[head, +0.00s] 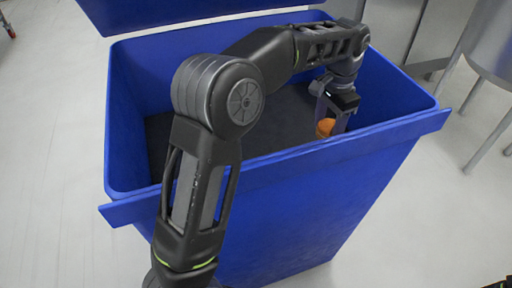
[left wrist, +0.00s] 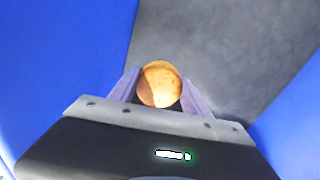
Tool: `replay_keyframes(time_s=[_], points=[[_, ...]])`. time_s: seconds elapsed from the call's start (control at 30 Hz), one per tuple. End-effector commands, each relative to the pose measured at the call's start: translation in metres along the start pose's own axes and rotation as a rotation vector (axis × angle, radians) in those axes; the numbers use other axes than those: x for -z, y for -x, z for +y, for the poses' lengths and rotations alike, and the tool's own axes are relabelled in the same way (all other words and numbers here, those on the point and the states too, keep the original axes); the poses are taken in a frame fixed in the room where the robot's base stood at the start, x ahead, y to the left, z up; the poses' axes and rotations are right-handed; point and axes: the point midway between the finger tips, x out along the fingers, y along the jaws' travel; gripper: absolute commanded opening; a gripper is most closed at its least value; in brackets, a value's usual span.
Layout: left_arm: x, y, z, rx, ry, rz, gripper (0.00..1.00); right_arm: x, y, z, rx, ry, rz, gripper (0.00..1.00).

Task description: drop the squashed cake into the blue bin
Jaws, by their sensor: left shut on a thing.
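The blue bin (head: 300,205) stands open in the middle of the head view, with its lid (head: 150,12) raised at the back. My left arm reaches over the near rim. My left gripper (head: 333,124) is inside the bin's opening, near its right end, and points down. It is shut on the cake (head: 325,127), a small orange-brown round piece. In the left wrist view the cake (left wrist: 159,85) sits between the two fingers, above the dark grey inside of the bin. Its lower part is partly hidden in the head view. My right gripper does not show clearly.
The bin's dark floor (head: 270,115) looks empty where it shows. A grey round piece of furniture on metal legs (head: 490,50) stands to the right.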

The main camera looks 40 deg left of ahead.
Motion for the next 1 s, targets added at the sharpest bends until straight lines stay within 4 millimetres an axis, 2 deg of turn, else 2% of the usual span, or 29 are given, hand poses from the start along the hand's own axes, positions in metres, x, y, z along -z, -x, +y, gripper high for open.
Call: replay_keyframes(time_s=[0.23, 0.37, 0.47, 0.7, 0.83, 1.0], points=[[-0.001, 0.0, -0.002, -0.001, 0.01, 0.0, 0.38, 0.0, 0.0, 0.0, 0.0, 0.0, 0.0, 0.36], [-0.014, -0.008, -0.02, -0.005, 0.103, 0.001, 0.38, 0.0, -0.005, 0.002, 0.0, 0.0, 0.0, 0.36], [-0.035, -0.019, -0.046, -0.009, 0.256, 0.0, 0.38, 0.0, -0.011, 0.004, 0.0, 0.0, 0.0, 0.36], [-0.112, -0.05, -0.117, -0.009, 0.753, 0.001, 0.38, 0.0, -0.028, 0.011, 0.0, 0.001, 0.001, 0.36], [-0.142, -0.058, -0.137, -0.004, 0.935, 0.0, 0.38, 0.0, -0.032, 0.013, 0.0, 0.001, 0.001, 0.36], [-0.152, -0.059, -0.144, 0.0, 0.998, 0.001, 0.38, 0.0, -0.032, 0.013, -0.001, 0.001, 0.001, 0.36]])
